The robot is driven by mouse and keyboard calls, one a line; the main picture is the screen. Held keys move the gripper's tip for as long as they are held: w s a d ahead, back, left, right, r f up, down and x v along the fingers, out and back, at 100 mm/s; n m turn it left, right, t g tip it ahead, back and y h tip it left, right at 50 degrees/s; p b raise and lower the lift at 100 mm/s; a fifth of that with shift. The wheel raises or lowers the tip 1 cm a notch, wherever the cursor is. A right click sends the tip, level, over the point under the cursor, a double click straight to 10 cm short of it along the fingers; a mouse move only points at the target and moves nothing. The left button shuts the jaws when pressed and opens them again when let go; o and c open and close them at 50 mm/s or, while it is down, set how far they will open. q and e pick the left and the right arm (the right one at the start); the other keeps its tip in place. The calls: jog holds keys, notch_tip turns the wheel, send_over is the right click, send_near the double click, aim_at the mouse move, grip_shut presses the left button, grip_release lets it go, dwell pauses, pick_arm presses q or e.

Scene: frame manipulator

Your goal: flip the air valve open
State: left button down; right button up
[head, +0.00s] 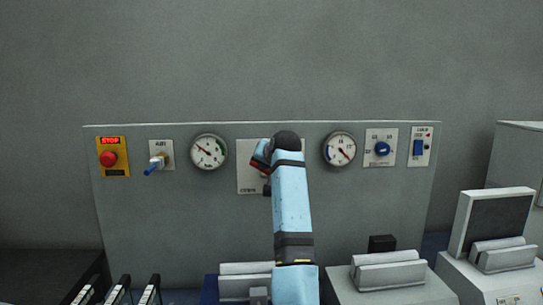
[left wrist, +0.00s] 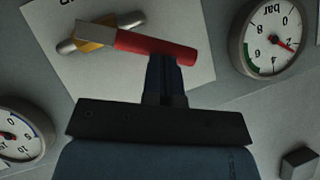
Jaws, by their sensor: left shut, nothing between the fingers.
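A valve with a red lever handle (left wrist: 155,47) and a silver and brass body (left wrist: 95,36) sits on a white plate (left wrist: 35,30) in the left wrist view. In the head view the red handle (head: 260,154) shows beside my left arm, in front of the panel's middle plate (head: 248,182). My left gripper (left wrist: 165,62) is shut and empty, its fingertips right at the red handle's underside in the picture; I cannot tell whether they touch. In the head view my arm hides most of the valve and the fingers. My right gripper is in neither view.
The grey panel (head: 200,230) also carries a red stop button (head: 108,158), a blue-tipped lever (head: 155,165), a left gauge (head: 209,151), a right gauge (head: 339,149), a blue knob (head: 382,148) and a blue switch (head: 418,147). Grey boxes (head: 375,275) stand in front.

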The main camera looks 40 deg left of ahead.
pick_arm(q)
jog(key=shift+s+a+f+n+t+h+p, duration=0.3)
jog(key=shift+f+n+t+h, duration=0.15)
jog(key=shift+f+n, duration=0.1)
jog(key=shift+s+a+f+n+t+h+p, duration=0.3)
jog(key=shift+f+n+t+h, duration=0.1)
jog(key=shift+f+n+h, duration=0.15)
jog(key=shift+s+a+f+n+t+h+p, duration=0.2)
jog(key=shift+s+a+f+n+t+h, duration=0.1)
jog(key=shift+f+n+t+h, duration=0.25)
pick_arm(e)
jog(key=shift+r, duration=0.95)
pick_arm(q)
jog(key=shift+f, duration=0.1)
